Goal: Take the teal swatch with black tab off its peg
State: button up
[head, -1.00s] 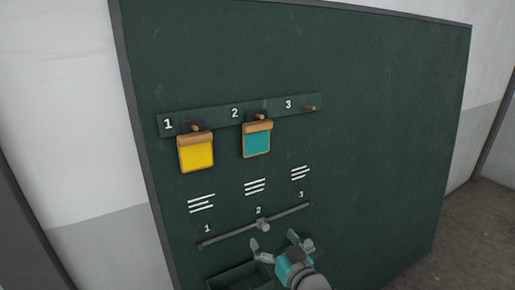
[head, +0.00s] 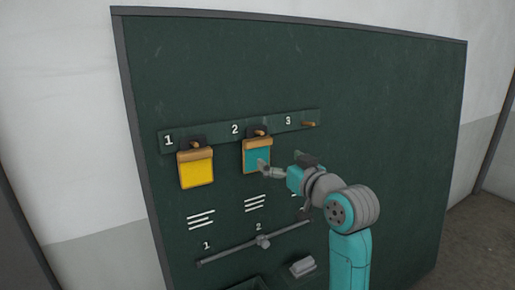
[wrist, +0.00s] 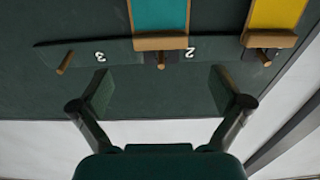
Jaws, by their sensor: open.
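The teal swatch (head: 257,158) hangs from the middle peg, under number 2, on the green board. It has a tan bar across its top and a black tab (head: 251,133) at the peg. My gripper (head: 283,164) is in front of the board, by the swatch's lower right, and one finger covers part of the swatch. In the wrist view my gripper (wrist: 162,90) is open and empty. There the teal swatch (wrist: 160,15) and its peg (wrist: 161,60) lie beyond and between the fingertips, apart from them.
A yellow swatch (head: 196,169) hangs on peg 1, left of the teal one. Peg 3 (head: 308,124) is bare. Below is a grey rail with a slider (head: 263,241) at 2. A grey block (head: 302,267) sits lower right. The board's right side is clear.

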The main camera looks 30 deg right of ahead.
aim_at(260, 144)
jog(key=w, duration=1.1)
jog(key=shift+r, duration=0.4)
jog(key=shift+s, duration=0.1)
jog(key=c, duration=0.8)
